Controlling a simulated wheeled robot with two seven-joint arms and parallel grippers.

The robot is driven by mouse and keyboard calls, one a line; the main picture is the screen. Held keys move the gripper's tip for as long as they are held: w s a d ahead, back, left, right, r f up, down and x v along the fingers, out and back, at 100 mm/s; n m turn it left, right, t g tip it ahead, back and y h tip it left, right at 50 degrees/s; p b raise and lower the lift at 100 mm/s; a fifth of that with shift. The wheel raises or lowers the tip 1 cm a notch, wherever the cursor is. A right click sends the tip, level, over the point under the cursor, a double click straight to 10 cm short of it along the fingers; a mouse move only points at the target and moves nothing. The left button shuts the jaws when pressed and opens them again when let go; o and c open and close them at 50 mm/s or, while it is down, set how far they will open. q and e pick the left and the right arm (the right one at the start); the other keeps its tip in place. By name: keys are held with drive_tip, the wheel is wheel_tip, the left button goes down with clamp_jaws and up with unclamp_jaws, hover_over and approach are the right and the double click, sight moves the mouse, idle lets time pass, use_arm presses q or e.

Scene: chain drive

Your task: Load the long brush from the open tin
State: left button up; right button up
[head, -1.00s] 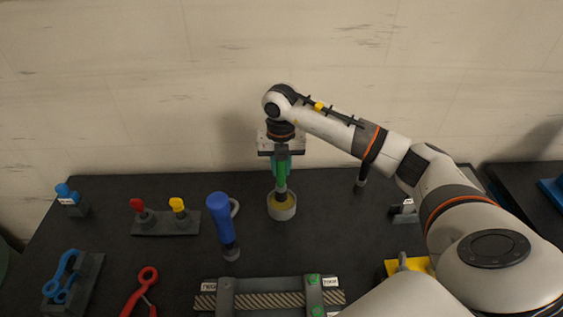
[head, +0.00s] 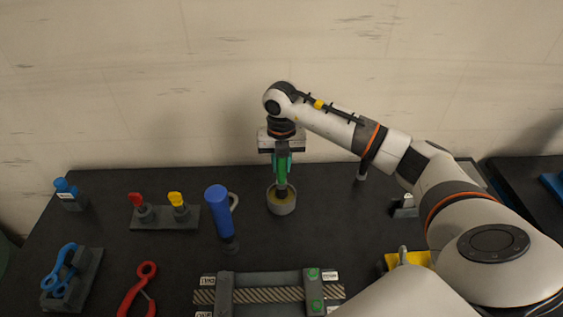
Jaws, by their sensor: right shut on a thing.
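My right gripper (head: 282,158) points down at the back middle of the table and is shut on the green handle of the long brush (head: 282,172). The brush is upright, and its dark lower end (head: 281,191) is inside the mouth of the open tin (head: 282,208). The tin is round and grey with a yellowish inside. I cannot tell whether the bristles touch the bottom. My left gripper is not in view.
Red and yellow-topped pieces (head: 165,216) sit on a dark block further left. Red pliers (head: 140,290), a blue tool (head: 62,270) and a chain fixture (head: 268,290) are at the front.

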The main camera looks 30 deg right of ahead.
drive_tip(key=shift+s+f+b, duration=0.1)
drive_tip(key=shift+f+b, duration=0.3)
drive_tip(key=shift+f, duration=0.15)
idle(1.2)
drive_tip(key=shift+r, duration=0.1)
drive_tip(key=shift+r+p, duration=2.35)
drive_tip(key=shift+r, duration=1.1)
